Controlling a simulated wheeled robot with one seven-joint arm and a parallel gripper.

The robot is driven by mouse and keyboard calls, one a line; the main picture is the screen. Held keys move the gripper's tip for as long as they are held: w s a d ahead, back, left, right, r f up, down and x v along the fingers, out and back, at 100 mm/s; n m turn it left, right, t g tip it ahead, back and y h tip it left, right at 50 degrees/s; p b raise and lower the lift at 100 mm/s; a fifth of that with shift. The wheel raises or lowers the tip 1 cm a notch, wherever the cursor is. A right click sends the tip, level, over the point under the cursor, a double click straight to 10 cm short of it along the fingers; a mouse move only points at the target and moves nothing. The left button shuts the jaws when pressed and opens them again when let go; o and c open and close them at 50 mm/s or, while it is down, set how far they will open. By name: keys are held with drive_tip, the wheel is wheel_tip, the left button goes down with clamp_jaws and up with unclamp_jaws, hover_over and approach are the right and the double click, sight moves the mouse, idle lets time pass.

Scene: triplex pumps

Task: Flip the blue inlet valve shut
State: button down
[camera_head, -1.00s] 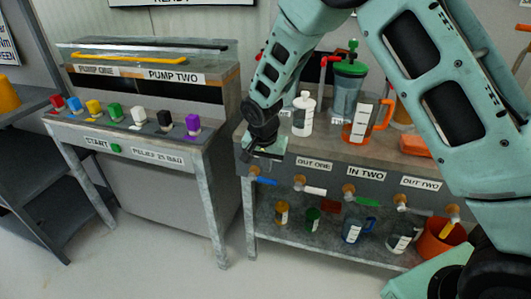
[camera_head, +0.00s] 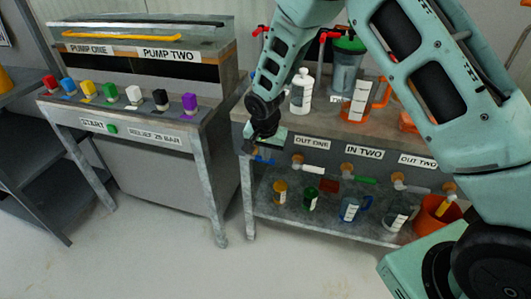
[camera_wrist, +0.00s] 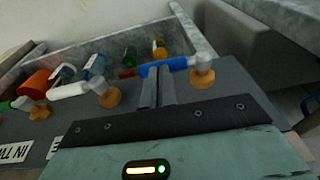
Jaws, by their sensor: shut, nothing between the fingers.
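The blue inlet valve handle (camera_head: 265,161) sticks out sideways from its pipe fitting at the left end of the pump bench front. In the wrist view the blue handle (camera_wrist: 163,66) lies across the picture, joined to a grey stem and an orange-brown fitting (camera_wrist: 201,77) at its right. My gripper (camera_head: 249,150) is at the bench's front left corner, beside the blue valve and partly covering its fitting. In the wrist view my gripper (camera_wrist: 158,78) has its fingers together and empty, with their tips at the blue handle. I cannot tell whether they touch it.
To the right on the same front are a white-handled valve (camera_head: 312,168), a green-handled valve (camera_head: 362,180) and another valve (camera_head: 410,187). Bottles and an orange bucket (camera_head: 432,218) stand on the lower shelf. The button console (camera_head: 150,118) stands left, across a narrow gap.

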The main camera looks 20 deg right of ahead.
sight(270, 162)
drive_tip(key=shift+s+d+f+t+y+b, duration=0.15)
drive_tip(key=shift+d+f+t+y+b, duration=0.1)
drive_tip(key=shift+f+t+y+b, duration=0.2)
drive_tip(key=shift+s+d+f+t+y+b, duration=0.15)
drive_tip(key=shift+d+f+t+y+b, duration=0.15)
drive_tip(key=shift+f+y+b, duration=0.25)
drive_tip(key=shift+f+m+t+y+b, duration=0.3)
drive_tip(key=shift+f+t+y+b, duration=0.4)
drive_tip(key=shift+t+y, duration=0.35)
wheel_tip(270, 162, down, 6)
drive_tip(key=w+a+t+y+b, duration=0.1)
drive_tip(key=a+y+b, duration=0.1)
drive_tip(key=b, duration=0.1)
drive_tip(key=shift+w+a+t+y, duration=0.3)
drive_tip(key=shift+w+t+y, duration=0.05)
drive_tip(key=shift+t, duration=0.05)
drive_tip(key=shift+f, duration=0.1)
drive_tip(key=p+v, duration=0.3)
drive_tip(key=v, duration=1.4)
